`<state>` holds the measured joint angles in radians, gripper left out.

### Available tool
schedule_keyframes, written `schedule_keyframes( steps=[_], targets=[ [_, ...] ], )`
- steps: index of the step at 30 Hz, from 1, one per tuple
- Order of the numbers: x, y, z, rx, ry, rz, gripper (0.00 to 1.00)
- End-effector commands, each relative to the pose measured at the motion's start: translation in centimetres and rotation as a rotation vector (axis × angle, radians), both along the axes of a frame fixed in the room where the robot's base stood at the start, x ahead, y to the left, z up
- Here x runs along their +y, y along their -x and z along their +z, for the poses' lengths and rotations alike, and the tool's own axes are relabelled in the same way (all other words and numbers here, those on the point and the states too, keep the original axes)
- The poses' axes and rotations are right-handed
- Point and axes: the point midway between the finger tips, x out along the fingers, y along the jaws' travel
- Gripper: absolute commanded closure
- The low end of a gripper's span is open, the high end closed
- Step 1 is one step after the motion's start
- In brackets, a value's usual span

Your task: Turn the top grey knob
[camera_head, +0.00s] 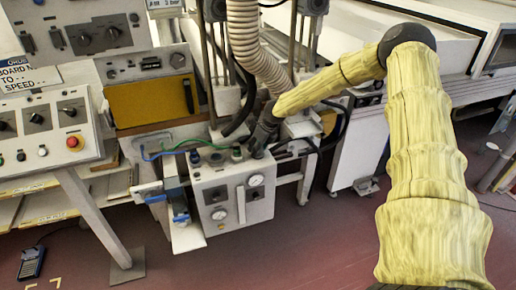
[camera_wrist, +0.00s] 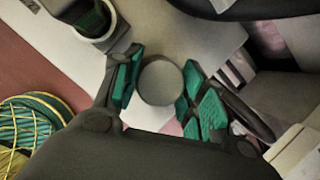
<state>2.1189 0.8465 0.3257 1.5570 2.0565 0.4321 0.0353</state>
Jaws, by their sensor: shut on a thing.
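The grey knob (camera_wrist: 160,82) shows in the wrist view as a plain round grey top between my two green-padded fingers. My gripper (camera_wrist: 158,92) is shut on it, with one finger at its left and one at its right. In the head view my gripper (camera_head: 257,150) reaches down to the back right of the top of a pale control box (camera_head: 212,191). There my fingers hide most of the knob.
Dark round fittings (camera_head: 236,153) and blue and green hoses (camera_head: 175,149) sit on the box's top, left of my gripper. A ribbed hose (camera_head: 245,40) hangs behind it. A button panel (camera_head: 48,130) stands at left. Red floor (camera_head: 280,245) in front is clear.

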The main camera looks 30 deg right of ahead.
Motion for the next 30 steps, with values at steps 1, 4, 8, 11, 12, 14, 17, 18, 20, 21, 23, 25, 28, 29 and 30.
schedule_keyframes(
  steps=[1, 4, 8, 11, 12, 14, 17, 18, 20, 21, 23, 25, 28, 29, 30],
  targets=[
    [-0.02, -0.11, -0.04, -0.003, 0.003, -0.028, 0.82],
    [-0.05, -0.16, -0.03, -0.003, 0.004, -0.095, 0.82],
    [-0.02, -0.17, -0.1, -0.004, 0.004, -0.181, 0.82],
    [-0.02, -0.2, -0.12, -0.005, 0.004, -0.248, 0.82],
    [-0.04, -0.2, -0.15, -0.005, 0.003, -0.277, 0.82],
    [-0.04, -0.23, -0.11, -0.006, 0.003, -0.317, 0.82],
    [-0.05, -0.18, -0.2, -0.004, 0.004, -0.384, 0.82],
    [-0.04, -0.17, -0.23, -0.004, 0.003, -0.414, 0.82],
    [0.0, -0.23, -0.17, -0.006, 0.002, -0.456, 0.82],
    [-0.01, -0.25, -0.18, -0.006, 0.004, -0.485, 0.82],
    [-0.06, -0.21, -0.25, -0.005, 0.003, -0.531, 0.82],
    [-0.05, -0.24, -0.24, -0.006, 0.003, -0.584, 0.82],
    [-0.04, -0.26, -0.24, -0.007, 0.002, -0.666, 0.82],
    [-0.04, -0.24, -0.25, -0.006, 0.002, -0.692, 0.82],
    [-0.04, -0.23, -0.28, -0.006, 0.002, -0.729, 0.82]
  ],
)
